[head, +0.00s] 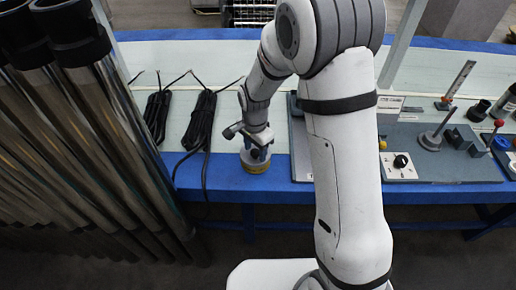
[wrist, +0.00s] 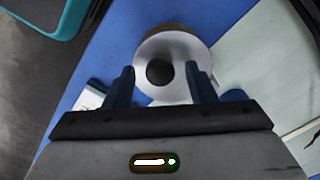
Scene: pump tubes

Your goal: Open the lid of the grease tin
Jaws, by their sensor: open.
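The grease tin (head: 256,168) is a low round tin with a yellowish side, standing on the blue front strip of the bench. Its lid shows in the wrist view as a pale grey disc (wrist: 184,46) with a dark round knob (wrist: 159,72) in the middle. A strip of the tin's brownish side (wrist: 165,28) shows past the lid. My gripper (head: 258,152) is right above the tin and hides part of its top in the head view. In the wrist view my gripper (wrist: 160,80) is open, with one finger on each side of the knob. I cannot tell whether the fingers touch the lid.
Coiled black cables (head: 200,122) lie on the pale bench top left of the tin. Long metal tubes (head: 70,150) stand at the far left. A grey panel with a black dial (head: 401,161) is on the right. The blue bench edge (head: 215,180) is clear beside the tin.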

